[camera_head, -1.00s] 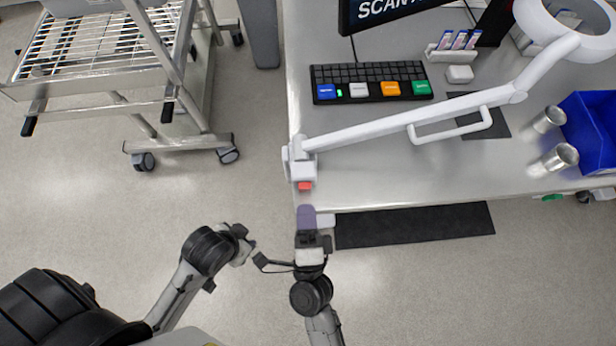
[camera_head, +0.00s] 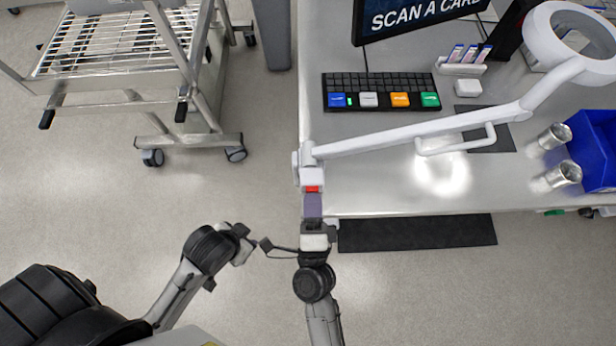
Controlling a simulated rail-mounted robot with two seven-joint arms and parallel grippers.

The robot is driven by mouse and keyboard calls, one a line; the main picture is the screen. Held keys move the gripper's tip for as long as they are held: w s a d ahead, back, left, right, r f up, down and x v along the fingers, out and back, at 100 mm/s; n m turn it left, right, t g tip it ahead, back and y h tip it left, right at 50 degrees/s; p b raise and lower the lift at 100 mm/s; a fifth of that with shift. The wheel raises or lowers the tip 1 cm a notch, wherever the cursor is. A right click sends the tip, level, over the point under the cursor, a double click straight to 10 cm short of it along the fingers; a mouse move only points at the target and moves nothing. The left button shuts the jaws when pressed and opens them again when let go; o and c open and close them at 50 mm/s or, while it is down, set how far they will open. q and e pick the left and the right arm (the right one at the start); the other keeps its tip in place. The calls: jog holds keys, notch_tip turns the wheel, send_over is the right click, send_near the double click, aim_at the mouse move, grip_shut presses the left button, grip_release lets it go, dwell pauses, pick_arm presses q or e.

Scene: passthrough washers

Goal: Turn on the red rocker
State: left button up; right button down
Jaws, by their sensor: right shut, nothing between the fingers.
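The red rocker (camera_head: 312,188) sits on the white base of the lamp arm (camera_head: 420,130), at the table's front left corner. My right gripper (camera_head: 313,204) is shut and empty, pointing at the rocker from the front. Its purple-grey fingertips are right at the rocker's front edge and seem to touch it. I cannot tell how far the rocker is tilted. A bright patch of light (camera_head: 441,174) lies on the table below the lamp arm. My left gripper (camera_head: 243,244) hangs over the floor, left of the right one, away from the table; its fingers are unclear.
A keyboard (camera_head: 370,92) with coloured keys lies behind the lamp arm. Metal cups (camera_head: 556,177) and a blue bin (camera_head: 597,150) stand at the right. A wire-shelf cart (camera_head: 115,50) stands at the far left. A dark mat (camera_head: 415,233) lies in front of the table.

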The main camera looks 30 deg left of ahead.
jog(key=shift+a+b, duration=0.1)
jog(key=shift+b, duration=0.45)
pick_arm(q)
jog(key=shift+s+a+r, duration=0.1)
jog(key=shift+s+r, duration=0.05)
pick_arm(e)
jog(key=shift+s, duration=0.15)
pick_arm(q)
jog(key=shift+r+p, duration=0.55)
jog(key=shift+r, duration=0.05)
pick_arm(e)
jog(key=s+d, duration=0.7)
jog(key=s, duration=0.5)
jog(key=shift+a, duration=0.1)
